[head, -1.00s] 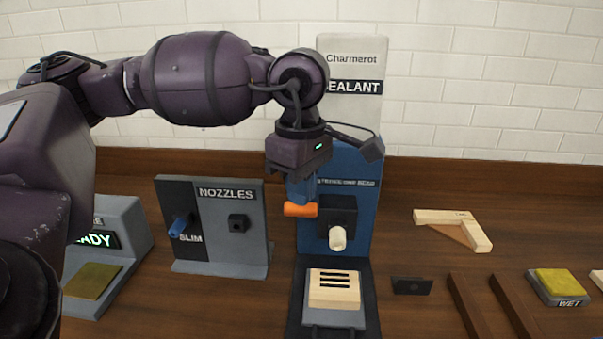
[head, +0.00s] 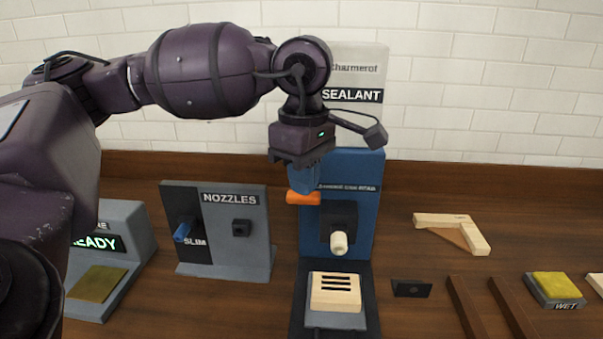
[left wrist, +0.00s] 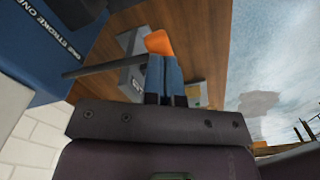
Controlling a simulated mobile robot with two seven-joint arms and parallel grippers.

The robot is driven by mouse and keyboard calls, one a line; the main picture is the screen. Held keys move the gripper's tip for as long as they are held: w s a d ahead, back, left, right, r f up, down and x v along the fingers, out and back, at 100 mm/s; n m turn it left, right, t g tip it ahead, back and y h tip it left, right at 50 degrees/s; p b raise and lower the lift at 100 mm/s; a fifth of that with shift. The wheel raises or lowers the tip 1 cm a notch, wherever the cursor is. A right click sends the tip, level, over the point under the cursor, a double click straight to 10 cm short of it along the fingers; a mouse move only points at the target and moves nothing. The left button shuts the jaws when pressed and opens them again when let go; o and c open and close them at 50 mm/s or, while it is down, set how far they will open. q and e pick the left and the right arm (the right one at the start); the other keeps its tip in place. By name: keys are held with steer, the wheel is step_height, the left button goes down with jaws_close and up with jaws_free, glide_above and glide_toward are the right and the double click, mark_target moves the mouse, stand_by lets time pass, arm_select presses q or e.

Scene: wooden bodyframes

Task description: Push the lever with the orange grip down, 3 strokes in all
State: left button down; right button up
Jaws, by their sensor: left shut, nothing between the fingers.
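The orange grip (head: 303,198) is at the left side of the blue sealant dispenser (head: 352,170), left of its black nozzle block. It also shows in the left wrist view (left wrist: 158,42), where a dark lever rod (left wrist: 105,66) runs from the dispenser towards it. My left gripper (head: 303,188) is shut and empty, its blue fingers pointing down directly over the grip. In the left wrist view the shut fingertips (left wrist: 164,62) are right by the grip; I cannot tell whether they touch. My right gripper is in neither view.
A slotted wooden block (head: 335,291) sits under the dispenser's pale nozzle (head: 338,243). The nozzle board (head: 225,235) stands to the left, with a lit READY station (head: 110,260) beyond it. A wooden corner piece (head: 455,232) and a yellow WET pad (head: 556,285) lie right.

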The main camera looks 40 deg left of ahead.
arm_select(q)
step_height(320, 180, up, 2)
steer(key=shift+p, duration=0.4)
steer(key=shift+r+p, duration=0.45)
steer(key=shift+r, duration=0.35)
